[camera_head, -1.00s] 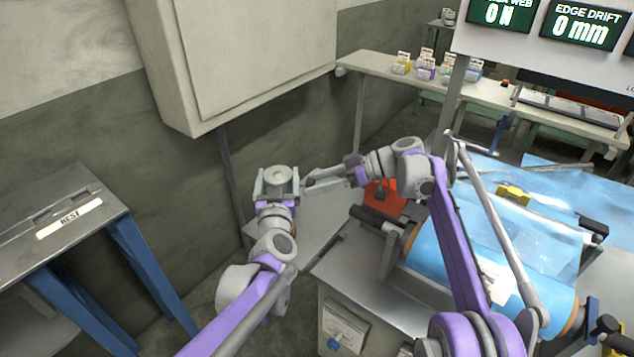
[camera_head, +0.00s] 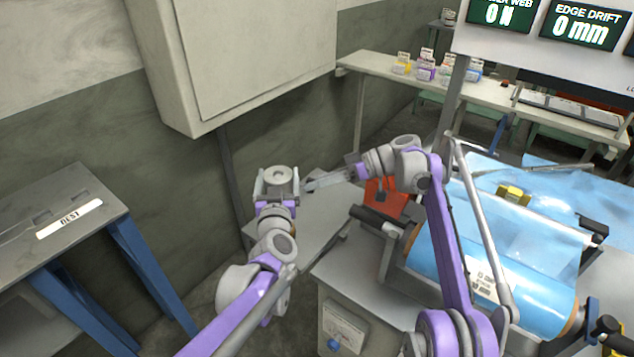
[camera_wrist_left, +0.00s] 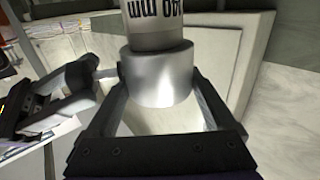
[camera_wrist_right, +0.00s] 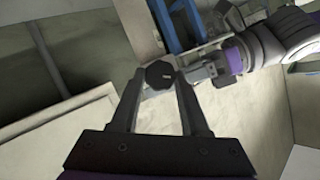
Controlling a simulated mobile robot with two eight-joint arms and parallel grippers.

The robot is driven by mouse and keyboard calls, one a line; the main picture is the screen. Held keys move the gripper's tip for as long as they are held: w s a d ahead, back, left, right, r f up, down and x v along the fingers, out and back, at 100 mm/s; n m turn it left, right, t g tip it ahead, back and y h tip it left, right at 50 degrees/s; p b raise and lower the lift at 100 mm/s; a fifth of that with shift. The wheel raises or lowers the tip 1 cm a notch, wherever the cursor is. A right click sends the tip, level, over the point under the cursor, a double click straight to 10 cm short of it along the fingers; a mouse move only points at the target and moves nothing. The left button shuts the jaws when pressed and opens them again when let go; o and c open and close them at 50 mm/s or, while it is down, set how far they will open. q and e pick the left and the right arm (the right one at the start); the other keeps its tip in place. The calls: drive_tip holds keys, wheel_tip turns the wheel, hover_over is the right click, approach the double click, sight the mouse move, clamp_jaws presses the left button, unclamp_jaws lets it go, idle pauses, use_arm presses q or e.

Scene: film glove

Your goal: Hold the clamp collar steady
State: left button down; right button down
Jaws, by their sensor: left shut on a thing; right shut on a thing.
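The clamp collar (camera_head: 279,174) is a grey metal cylinder at the centre left of the head view. My left gripper (camera_head: 277,186) is shut around its sides, one finger on each side. In the left wrist view the collar (camera_wrist_left: 160,78) sits between the fingers, with a printed mm marking above it, upside down. My right gripper (camera_head: 312,184) reaches the collar from the right. In the right wrist view its fingertips are shut on a dark, many-sided knob (camera_wrist_right: 160,75). How the knob joins the collar is hidden.
A bench marked REST (camera_head: 70,225) stands at left. A wall cabinet (camera_head: 240,60) hangs behind. A roll of blue film (camera_head: 535,285) lies on the machine at right, near an orange-red item (camera_head: 384,200). A shelf (camera_head: 385,65) holds small coloured packs. The displays read 0 N and 0 mm.

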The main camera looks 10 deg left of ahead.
drive_tip(key=shift+c, duration=1.9)
unclamp_jaws()
drive_tip(key=d+r+n+t, duration=0.1)
drive_tip(key=d+r, duration=0.3)
drive_tip(key=d, duration=0.7)
drive_tip(key=shift+w+d+r+n+t, duration=0.25)
drive_tip(key=shift+r+n+t, duration=0.1)
drive_tip(key=shift+n, duration=0.35)
drive_tip(key=shift+d, duration=0.1)
